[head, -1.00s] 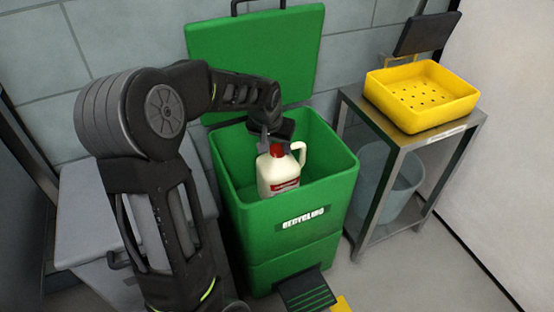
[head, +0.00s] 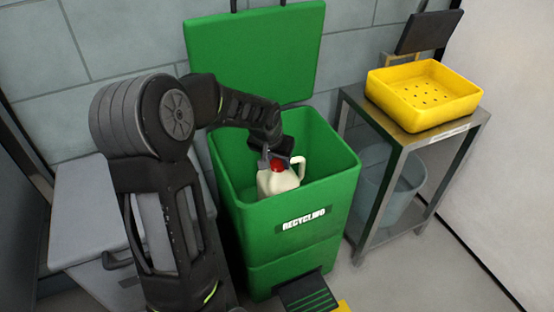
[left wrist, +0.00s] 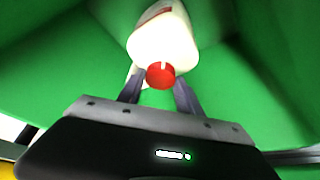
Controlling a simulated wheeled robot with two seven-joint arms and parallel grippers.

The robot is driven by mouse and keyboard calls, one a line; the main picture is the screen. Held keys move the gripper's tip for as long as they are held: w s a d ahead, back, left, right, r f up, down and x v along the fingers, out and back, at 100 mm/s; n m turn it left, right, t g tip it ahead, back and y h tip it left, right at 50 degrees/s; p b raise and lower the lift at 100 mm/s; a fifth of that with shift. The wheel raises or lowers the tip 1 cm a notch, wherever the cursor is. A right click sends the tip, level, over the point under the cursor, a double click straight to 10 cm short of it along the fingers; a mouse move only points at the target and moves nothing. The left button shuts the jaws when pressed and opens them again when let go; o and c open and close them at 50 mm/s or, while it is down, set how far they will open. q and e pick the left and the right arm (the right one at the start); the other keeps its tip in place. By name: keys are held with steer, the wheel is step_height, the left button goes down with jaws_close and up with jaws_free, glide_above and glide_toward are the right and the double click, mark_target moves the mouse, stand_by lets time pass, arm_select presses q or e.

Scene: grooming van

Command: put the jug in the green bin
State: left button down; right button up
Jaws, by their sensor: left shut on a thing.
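The jug (head: 281,181) is cream-white with a red cap, a handle at its right and a red label. It is upright inside the mouth of the green bin (head: 293,243), its lower part hidden by the bin's front wall. My left gripper (head: 279,158) is shut on the jug at its cap end, from above. In the left wrist view the jug (left wrist: 163,40) hangs beyond the fingers (left wrist: 160,88), with green bin walls around it. The bin's lid (head: 256,55) stands open at the back. My right gripper is not in view.
A metal stand (head: 407,140) to the bin's right carries a yellow perforated tray (head: 424,95), with a translucent bucket (head: 390,187) below. A grey container (head: 85,215) stands left, partly behind my arm. A black pedal (head: 308,293) juts from the bin's front.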

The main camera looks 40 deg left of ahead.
arm_select(q)
steer(key=shift+f, duration=0.2)
steer(key=c, duration=0.8)
jaws_free()
steer(key=shift+r, duration=0.1)
steer(key=shift+r, duration=0.2)
steer(key=p+v, duration=0.4)
steer(key=v, duration=0.8)
steer(key=shift+r, duration=0.35)
steer(key=shift+w, duration=0.1)
